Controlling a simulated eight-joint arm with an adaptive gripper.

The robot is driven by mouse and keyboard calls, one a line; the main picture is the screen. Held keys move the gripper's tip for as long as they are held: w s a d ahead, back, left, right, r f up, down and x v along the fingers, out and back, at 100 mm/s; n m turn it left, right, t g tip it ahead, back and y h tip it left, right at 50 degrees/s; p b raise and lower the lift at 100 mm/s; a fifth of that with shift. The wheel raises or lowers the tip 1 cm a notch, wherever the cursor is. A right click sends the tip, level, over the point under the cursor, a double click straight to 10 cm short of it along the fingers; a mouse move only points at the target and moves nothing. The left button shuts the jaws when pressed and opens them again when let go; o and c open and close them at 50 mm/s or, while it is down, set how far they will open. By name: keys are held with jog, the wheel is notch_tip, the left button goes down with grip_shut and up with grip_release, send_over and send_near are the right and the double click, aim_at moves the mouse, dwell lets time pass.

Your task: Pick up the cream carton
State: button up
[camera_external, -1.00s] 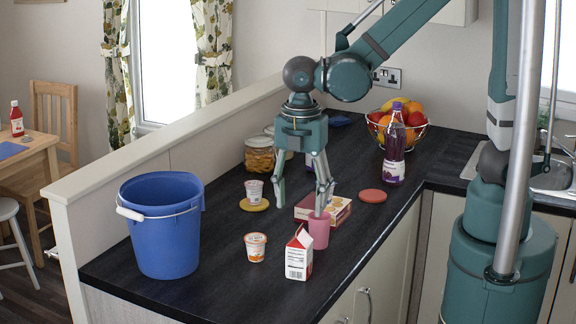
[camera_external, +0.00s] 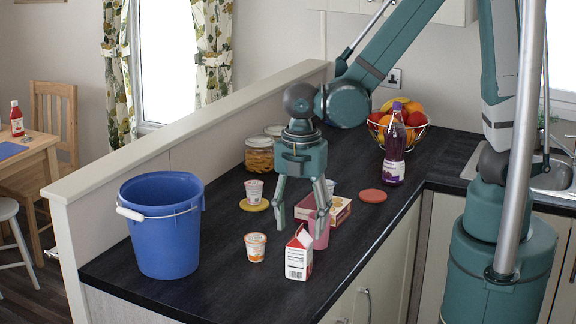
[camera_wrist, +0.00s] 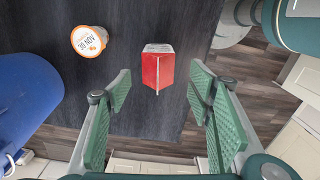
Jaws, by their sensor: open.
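The cream carton (camera_external: 299,256) is a small red and white carton with a slanted top, upright near the front edge of the dark counter. In the wrist view the carton (camera_wrist: 158,70) shows its red side, ahead of and between my fingers. My gripper (camera_external: 299,232) is open and empty, pointing down. In the external view its fingers hang above and slightly behind the carton, the right one in front of the pink cup. In the wrist view my gripper (camera_wrist: 160,110) has its green pads wide apart, with no contact on the carton visible.
A pink cup (camera_external: 321,239) stands close behind the carton, partly hidden by my finger. An orange and white yoghurt pot (camera_external: 255,246) stands to its left. A blue bucket (camera_external: 165,235) is farther left. A box (camera_external: 340,211) and a purple bottle (camera_external: 394,150) stand farther back.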

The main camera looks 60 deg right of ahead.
aim_at(299, 247)
jog(key=shift+f, duration=1)
jog(key=shift+f, duration=0.2)
jog(key=shift+w+d+f, duration=0.1)
jog(key=shift+f, duration=1.1)
jog(key=shift+w+f, duration=0.1)
jog(key=shift+f, duration=1.1)
jog(key=c, duration=1.1)
